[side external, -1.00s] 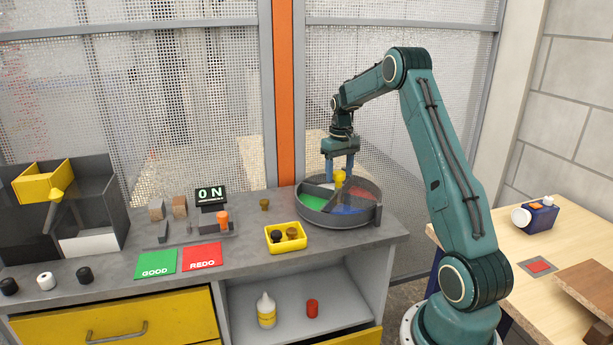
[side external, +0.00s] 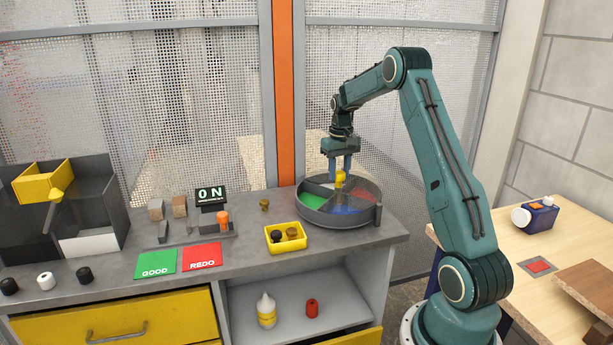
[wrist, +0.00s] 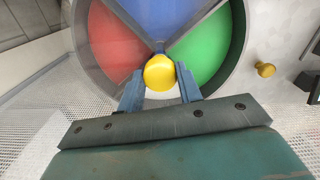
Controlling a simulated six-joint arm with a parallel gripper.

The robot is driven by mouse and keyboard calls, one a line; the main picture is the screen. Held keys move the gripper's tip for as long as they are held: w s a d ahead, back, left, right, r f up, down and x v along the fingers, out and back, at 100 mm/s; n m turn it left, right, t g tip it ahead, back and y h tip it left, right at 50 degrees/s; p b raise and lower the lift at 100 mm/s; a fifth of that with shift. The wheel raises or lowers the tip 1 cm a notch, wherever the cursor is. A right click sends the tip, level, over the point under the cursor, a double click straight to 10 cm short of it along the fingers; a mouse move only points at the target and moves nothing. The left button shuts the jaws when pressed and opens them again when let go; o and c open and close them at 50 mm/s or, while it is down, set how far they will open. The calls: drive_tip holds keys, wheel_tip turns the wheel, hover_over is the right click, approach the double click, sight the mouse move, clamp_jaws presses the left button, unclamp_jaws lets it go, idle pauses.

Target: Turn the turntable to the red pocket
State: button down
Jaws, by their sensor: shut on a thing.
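The turntable (side external: 312,214) is a round grey tray on the right part of the bench, divided into coloured pockets. The green pocket (side external: 313,201) is at its left, the blue pocket (side external: 343,211) at the front and the red pocket (side external: 362,193) at the right. In the wrist view, the red pocket (wrist: 112,45) is left, blue (wrist: 165,14) in the middle and green (wrist: 205,48) right. A yellow knob (side external: 340,179) stands at the turntable's middle. My gripper (wrist: 160,82) points down over the middle, its two blue fingers shut on the yellow knob (wrist: 159,72).
A yellow tray (side external: 273,247) with dark and brown knobs sits left of the turntable, and a small brass knob (side external: 264,204) stands behind it. Green GOOD (side external: 156,262) and red REDO (side external: 202,255) mats lie further left. A mesh wall stands behind the bench.

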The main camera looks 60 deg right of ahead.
drive_tip(key=m, duration=0.3)
drive_tip(key=shift+m, duration=0.4)
drive_tip(key=m, duration=0.4)
drive_tip(key=shift+m, duration=0.3)
drive_tip(key=m, duration=0.4)
drive_tip(key=shift+m, duration=0.3)
drive_tip(key=shift+w+m, duration=0.1)
drive_tip(key=shift+m, duration=1.8)
drive_tip(key=c, duration=0.9)
unclamp_jaws()
drive_tip(key=shift+c, duration=0.2)
drive_tip(key=shift+r, duration=0.15)
